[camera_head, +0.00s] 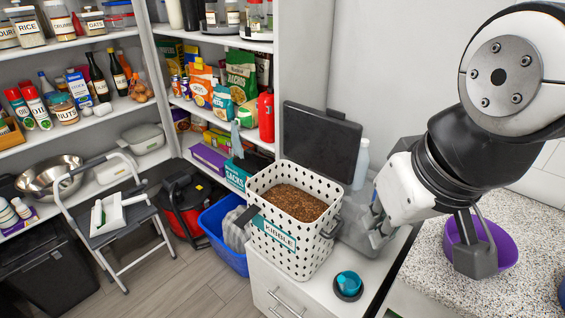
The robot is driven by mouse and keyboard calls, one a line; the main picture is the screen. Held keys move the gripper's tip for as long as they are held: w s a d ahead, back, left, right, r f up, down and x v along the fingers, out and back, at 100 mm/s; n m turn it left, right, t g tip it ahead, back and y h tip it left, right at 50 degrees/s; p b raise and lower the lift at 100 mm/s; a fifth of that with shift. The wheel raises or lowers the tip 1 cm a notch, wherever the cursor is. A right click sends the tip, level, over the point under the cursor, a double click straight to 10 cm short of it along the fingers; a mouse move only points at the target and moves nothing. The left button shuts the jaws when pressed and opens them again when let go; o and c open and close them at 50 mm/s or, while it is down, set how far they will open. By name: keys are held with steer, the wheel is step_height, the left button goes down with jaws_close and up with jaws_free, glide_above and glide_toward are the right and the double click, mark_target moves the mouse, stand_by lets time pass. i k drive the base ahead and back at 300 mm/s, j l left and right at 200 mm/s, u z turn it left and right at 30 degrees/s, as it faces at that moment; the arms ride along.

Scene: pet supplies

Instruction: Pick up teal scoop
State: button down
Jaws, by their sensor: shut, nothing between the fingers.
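A small teal object (348,280), which looks like the teal scoop, sits in a dark round dish (349,295) on the white cabinet top, at the bottom centre. Its handle is not clearly visible. My gripper (379,233) points down above the back right of the same top, behind and to the right of the teal object and apart from it. It is shut and empty. Its fingertips are small and partly hidden.
A white perforated bin (292,242) of kibble stands left of the teal object, with a dark lid (321,142) raised behind it. A purple bowl (505,244) is on the speckled counter (435,262) at right. A blue crate (222,240) and step stool (124,222) are left.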

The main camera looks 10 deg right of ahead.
mark_target(348, 281)
steer(key=j+z, duration=0.15)
steer(key=j, duration=0.3)
steer(key=k+j+z, duration=0.1)
steer(key=j, duration=0.3)
steer(key=k+j+z, duration=0.15)
steer(key=j, duration=0.25)
steer(key=k+j+z, duration=0.15)
steer(key=j, duration=0.25)
steer(key=k+j+z, duration=0.1)
steer(key=j, duration=0.3)
steer(key=k, duration=0.05)
